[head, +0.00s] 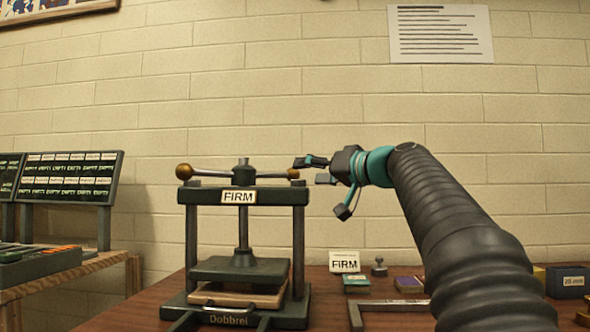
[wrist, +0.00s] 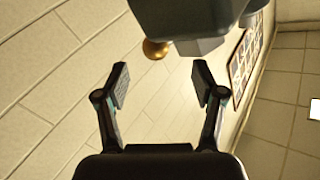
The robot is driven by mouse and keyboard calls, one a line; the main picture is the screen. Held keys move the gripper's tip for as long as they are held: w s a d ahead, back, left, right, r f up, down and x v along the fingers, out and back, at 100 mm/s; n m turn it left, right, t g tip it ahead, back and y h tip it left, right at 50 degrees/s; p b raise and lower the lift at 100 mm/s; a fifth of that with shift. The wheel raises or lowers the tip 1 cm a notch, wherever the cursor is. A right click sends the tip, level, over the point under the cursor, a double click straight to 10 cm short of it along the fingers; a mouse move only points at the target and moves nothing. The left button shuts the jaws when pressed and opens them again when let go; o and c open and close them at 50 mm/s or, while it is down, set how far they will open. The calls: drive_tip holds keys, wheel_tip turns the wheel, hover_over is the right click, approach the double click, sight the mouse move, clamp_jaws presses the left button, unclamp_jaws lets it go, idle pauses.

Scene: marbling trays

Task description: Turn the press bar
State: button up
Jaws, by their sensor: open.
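The dark green press (head: 248,196) stands on the table with a FIRM label on its top beam. Its press bar (head: 213,173) runs crosswise above the beam, with a brass ball at the left end (head: 184,171) and another at the right end (head: 293,174). My gripper (head: 311,171) is open and empty beside the right ball, coming from the right. In the wrist view a brass ball (wrist: 155,49) shows ahead of the open fingers (wrist: 161,78), partly under a dark block. I cannot tell whether the upper finger touches the bar end.
A wooden board (head: 222,297) lies under the press plate. A FIRM card (head: 344,262), a small stamp (head: 379,266) and small boxes stand to the right. A rack of EMPTY labels (head: 70,177) is at left. The wall behind the press carries a notice (head: 440,33).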

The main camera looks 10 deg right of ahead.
sight(297, 172)
drive_tip(key=shift+p+x, duration=0.55)
drive_tip(key=shift+x, duration=2.2)
drive_tip(key=shift+d, duration=0.1)
clamp_jaws()
